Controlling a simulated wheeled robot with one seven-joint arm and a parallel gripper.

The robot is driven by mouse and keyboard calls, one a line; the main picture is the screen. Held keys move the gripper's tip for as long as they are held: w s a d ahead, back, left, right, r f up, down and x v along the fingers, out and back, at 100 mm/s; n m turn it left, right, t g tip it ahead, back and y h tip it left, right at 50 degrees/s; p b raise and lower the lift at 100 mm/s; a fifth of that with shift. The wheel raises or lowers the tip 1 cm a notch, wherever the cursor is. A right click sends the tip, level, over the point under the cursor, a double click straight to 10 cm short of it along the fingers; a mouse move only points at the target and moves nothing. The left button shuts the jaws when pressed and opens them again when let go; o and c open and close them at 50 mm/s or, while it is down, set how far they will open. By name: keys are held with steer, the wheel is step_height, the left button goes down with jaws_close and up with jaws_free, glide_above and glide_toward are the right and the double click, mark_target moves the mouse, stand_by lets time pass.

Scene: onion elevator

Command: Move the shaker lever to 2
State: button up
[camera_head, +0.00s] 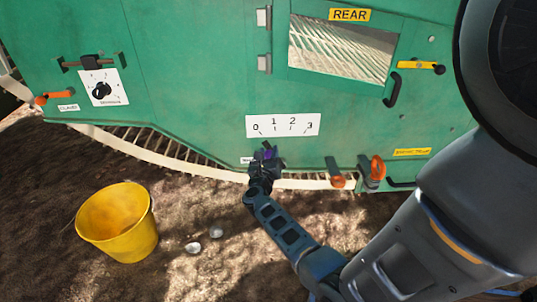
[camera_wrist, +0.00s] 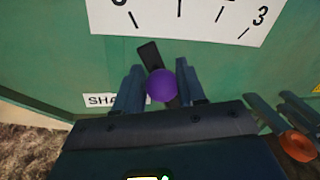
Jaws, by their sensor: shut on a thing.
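The shaker lever has a purple knob (camera_wrist: 161,86) and a black bar (camera_wrist: 149,54) in the wrist view. The bar tilts up and left, roughly toward the mark at the 0 end. A white scale plate (camera_head: 284,125) numbered 0 to 3 is above it on the green panel. My gripper (camera_wrist: 158,83) is shut on the lever, with one finger on each side of the purple knob. In the head view my gripper (camera_head: 264,160) is just below the scale and hides most of the lever. A partly covered label (camera_wrist: 100,100) starts with "SHA".
Orange handles (camera_head: 338,175) stick out to the right of my gripper. A knob with a dial (camera_head: 102,88) and an orange lever (camera_head: 55,97) are at the left. A yellow bucket (camera_head: 118,240) stands on the ground at lower left. A windowed panel marked REAR (camera_head: 349,15) is above.

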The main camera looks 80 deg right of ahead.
jaws_close()
steer(key=shift+s, duration=0.15)
steer(key=s+d+r+m+y, duration=0.1)
steer(key=s+d+m, duration=0.1)
steer(key=s+m, duration=0.4)
steer(key=shift+s+r+m+y, duration=0.15)
steer(key=shift+s+m+y, duration=0.15)
steer(key=shift+m, duration=0.4)
steer(key=o, duration=0.9)
jaws_free()
